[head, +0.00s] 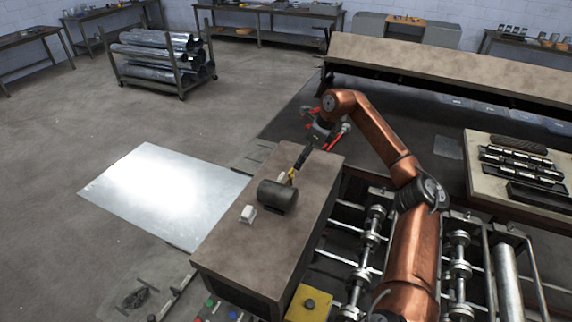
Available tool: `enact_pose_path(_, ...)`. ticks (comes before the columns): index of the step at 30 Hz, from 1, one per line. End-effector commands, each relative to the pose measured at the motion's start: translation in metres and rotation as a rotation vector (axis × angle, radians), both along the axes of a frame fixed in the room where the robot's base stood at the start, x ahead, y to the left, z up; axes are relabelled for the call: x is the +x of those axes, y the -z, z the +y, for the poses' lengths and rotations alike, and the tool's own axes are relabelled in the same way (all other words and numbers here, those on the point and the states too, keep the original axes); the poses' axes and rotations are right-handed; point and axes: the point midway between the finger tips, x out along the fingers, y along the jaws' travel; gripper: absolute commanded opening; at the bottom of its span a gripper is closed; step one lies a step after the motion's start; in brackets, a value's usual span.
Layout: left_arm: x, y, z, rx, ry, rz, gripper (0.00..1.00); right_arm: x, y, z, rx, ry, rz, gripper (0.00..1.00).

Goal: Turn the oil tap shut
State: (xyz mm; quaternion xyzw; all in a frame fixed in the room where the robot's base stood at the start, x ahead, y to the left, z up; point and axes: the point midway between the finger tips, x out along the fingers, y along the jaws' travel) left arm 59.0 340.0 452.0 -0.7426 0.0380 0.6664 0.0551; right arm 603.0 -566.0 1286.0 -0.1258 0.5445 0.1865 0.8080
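A dark drum-shaped tank (277,197) lies on its side on top of the brown cabinet (312,180). A small yellow part (291,174), which looks like the oil tap, shows just behind the tank's upper right end. My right gripper (299,166) comes down from the copper arm at the upper right, with its dark narrow end close to the yellow part. I cannot tell whether they touch or whether the fingers are open. The tap's exact position is too small to read and partly hidden. My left gripper is out of view.
A small white block (248,213) stands left of the tank. A shiny metal sheet (165,190) lies left of the cabinet. Machine rollers (370,235) are right of it, below my arm. A yellow box with a dark button (309,304) is at the front.

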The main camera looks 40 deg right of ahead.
Motion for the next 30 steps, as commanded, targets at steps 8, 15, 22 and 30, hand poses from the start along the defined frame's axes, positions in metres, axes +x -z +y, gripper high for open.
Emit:
enact_pose_path(8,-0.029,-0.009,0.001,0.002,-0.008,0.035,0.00,0.029,0.040,0.026,0.007,-0.029,-0.001,0.49)
enact_pose_path(15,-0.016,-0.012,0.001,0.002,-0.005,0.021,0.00,0.034,0.057,0.027,0.005,-0.026,-0.003,0.49)
enact_pose_path(22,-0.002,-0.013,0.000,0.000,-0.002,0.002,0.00,0.035,0.058,0.027,0.004,-0.026,-0.003,0.49)
enact_pose_path(30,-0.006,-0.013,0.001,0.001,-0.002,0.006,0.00,0.033,0.058,0.025,0.004,-0.025,-0.004,0.33)
